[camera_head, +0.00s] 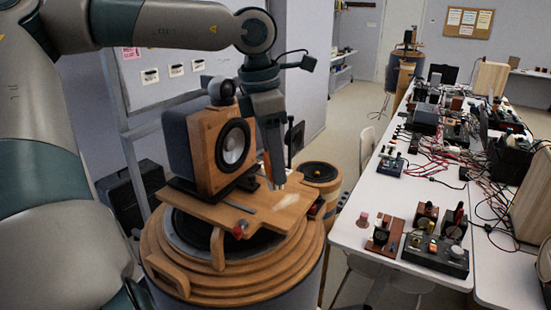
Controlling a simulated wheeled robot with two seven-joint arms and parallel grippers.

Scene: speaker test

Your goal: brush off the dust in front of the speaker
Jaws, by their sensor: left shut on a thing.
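A pale dust patch (287,200) lies on the board to the right of the speaker's front. My left gripper (273,150) points down just right of the speaker. It is shut on a slim brush (276,180), whose low end is at or just above the board by the dust. I cannot tell whether it touches. Much of the brush is hidden by the gripper. My right gripper is not in view.
A small dark round device (222,91) sits on top of the speaker. A red knob (239,230) is at the board's front edge. A long white table (347,215) with electronics and tangled cables stands right. A smaller drum (320,173) stands behind the stand.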

